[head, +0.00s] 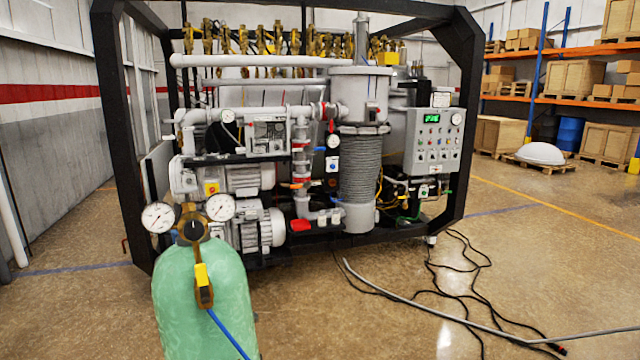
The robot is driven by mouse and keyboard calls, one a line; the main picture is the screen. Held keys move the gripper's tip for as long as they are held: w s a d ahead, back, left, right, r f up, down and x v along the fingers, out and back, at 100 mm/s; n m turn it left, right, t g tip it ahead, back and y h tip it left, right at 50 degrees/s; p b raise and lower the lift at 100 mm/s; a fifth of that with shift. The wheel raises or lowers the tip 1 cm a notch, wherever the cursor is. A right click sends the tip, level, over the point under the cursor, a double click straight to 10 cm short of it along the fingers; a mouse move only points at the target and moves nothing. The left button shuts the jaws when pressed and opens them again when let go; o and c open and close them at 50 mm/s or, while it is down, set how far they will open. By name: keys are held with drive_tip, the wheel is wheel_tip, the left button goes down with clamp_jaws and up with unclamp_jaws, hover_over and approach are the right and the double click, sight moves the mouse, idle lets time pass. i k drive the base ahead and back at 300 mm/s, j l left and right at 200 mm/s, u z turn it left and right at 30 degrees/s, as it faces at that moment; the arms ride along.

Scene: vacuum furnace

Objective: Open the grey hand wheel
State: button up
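The vacuum furnace (360,178) stands ahead in a black frame (107,70), with grey pipes, a ribbed column, valves and pumps. I cannot pick out a grey hand wheel with certainty among its crowded parts. A green gas cylinder (203,300) stands upright in front of the furnace's left side. It carries a brass regulator (200,226) with two round gauges, and a dark knob shows at its top. My gripper is not in view.
A grey control panel (434,140) with a green display is on the furnace's right. Black cables (455,275) and a long grey hose (440,310) lie on the floor at front right. Shelves with wooden crates (573,77) stand at the back right. Floor right of the furnace is mostly clear.

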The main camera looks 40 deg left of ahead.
sight(187, 190)
drive_tip(key=i+l+z, duration=0.1)
drive_tip(key=i+l, duration=0.2)
drive_tip(key=i, duration=0.15)
drive_tip(key=i+l, duration=0.25)
drive_tip(key=i, duration=0.2)
drive_tip(key=i+j+u, duration=0.3)
drive_tip(key=u, duration=0.2)
drive_tip(key=i+j+u, duration=0.15)
drive_tip(key=i+u, duration=0.15)
drive_tip(key=u, duration=0.2)
drive_tip(key=i+u, duration=0.35)
drive_tip(key=u, duration=0.15)
drive_tip(key=i+u, duration=0.3)
drive_tip(key=u, duration=0.2)
drive_tip(key=i+l+u, duration=0.25)
drive_tip(key=u, duration=0.2)
drive_tip(key=i+l+u, duration=0.35)
drive_tip(key=u, duration=0.15)
